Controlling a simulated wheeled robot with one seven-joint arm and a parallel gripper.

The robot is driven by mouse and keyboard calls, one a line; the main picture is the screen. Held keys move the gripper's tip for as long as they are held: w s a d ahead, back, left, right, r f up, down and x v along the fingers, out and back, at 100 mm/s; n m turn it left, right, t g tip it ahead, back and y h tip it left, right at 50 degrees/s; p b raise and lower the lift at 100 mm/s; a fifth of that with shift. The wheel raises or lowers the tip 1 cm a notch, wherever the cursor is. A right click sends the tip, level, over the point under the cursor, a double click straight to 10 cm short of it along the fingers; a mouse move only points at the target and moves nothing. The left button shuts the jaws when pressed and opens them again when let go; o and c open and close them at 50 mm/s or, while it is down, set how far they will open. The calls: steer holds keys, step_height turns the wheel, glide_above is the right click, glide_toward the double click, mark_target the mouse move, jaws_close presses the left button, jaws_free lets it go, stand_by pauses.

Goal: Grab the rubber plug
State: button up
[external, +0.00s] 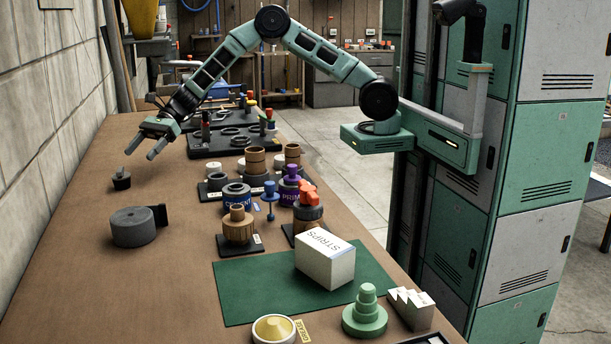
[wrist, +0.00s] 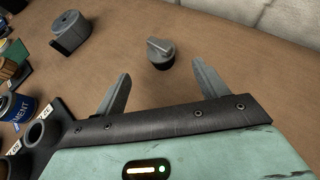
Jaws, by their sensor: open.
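The rubber plug is most likely the small dark stopper (external: 121,179) with a raised grip on top, standing upright on the table near the wall in the external view. In the wrist view the plug (wrist: 160,50) shows grey, just beyond the fingertips and between their lines. My gripper (external: 143,147) is open and empty, above the table and a little to the right of the plug; its two spread fingers also show in the wrist view (wrist: 163,82). The fingers and the plug are apart. Nothing hides the plug.
A dark grey tape roll (external: 133,228) lies in front of the plug, apart from it. Cement can (external: 237,195), primer can (external: 289,188), strips box (external: 325,258) and green mat (external: 235,295) stand to the right. The wall (external: 40,120) is close on the left. Table around the plug is clear.

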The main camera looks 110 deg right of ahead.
mark_target(125, 173)
steer(key=p+x, duration=0.1)
steer(key=x, duration=0.7)
steer(key=shift+w+a+f, duration=0.1)
steer(key=shift+w+f, duration=0.05)
steer(key=shift+w, duration=0.1)
steer(key=c, duration=1.1)
